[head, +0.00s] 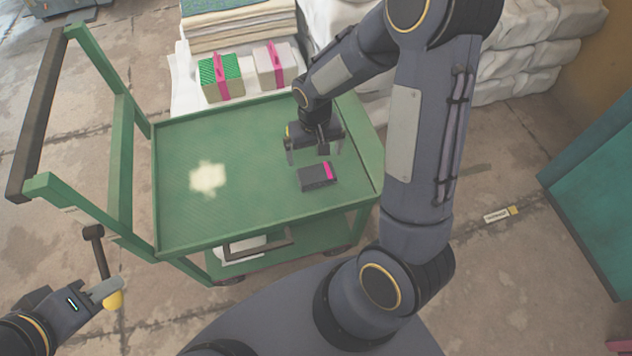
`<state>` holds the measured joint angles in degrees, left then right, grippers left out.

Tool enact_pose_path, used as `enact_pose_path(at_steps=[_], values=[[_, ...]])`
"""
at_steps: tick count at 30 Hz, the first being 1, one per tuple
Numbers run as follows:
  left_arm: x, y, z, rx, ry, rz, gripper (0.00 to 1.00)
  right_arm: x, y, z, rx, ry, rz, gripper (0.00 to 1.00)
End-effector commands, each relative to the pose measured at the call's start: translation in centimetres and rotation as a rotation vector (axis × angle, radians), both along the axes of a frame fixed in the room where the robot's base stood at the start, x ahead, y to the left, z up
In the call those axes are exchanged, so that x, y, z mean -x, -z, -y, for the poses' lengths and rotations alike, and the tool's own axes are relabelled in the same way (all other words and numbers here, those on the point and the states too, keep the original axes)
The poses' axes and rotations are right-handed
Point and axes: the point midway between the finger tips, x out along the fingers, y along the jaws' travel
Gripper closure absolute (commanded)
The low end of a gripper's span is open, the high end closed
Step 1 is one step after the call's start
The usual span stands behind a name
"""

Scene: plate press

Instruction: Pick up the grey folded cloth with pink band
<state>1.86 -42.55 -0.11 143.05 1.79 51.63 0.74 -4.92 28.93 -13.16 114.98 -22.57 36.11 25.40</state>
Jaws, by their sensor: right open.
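A small dark grey folded cloth with a pink band (316,178) lies on the green cart's top (200,225), near its right side. The pink band is at the cloth's right end. My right gripper (314,154) is open and empty, its fingers pointing down just behind and above the cloth. I cannot tell its exact height above the cart. My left gripper (108,290) is at the lower left, shut on a dark-headed mallet with a yellow handle end (94,233), outside the cart's front left corner.
A green bundle (208,77) and a pale grey bundle (268,68), each with a pink band, sit behind the cart by stacked cloths (240,32). White sacks (530,45) are piled at the back right. The cart's handle frame (120,170) rises at left. A pale patch (207,178) marks the cart top.

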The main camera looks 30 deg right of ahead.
Motion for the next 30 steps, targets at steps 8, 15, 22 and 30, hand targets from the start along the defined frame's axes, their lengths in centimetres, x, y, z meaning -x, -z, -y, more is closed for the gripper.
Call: enact_pose_path(at_steps=[8,15,22,30], values=[[0.0,0.9,0.0,0.0,0.0,0.001,0.64,0.0,3.6,0.0,0.01,-0.004,-0.012,0.0],[0.0,2.0,0.0,0.0,0.0,0.001,0.64,0.5,7.0,0.0,0.008,-0.004,-0.012,0.0],[0.0,2.3,0.0,0.0,0.0,0.0,0.64,0.4,8.6,0.0,0.009,-0.003,-0.008,0.0],[0.0,2.2,0.0,0.0,0.0,0.0,0.64,0.4,8.5,0.0,0.008,-0.003,-0.008,0.1]])
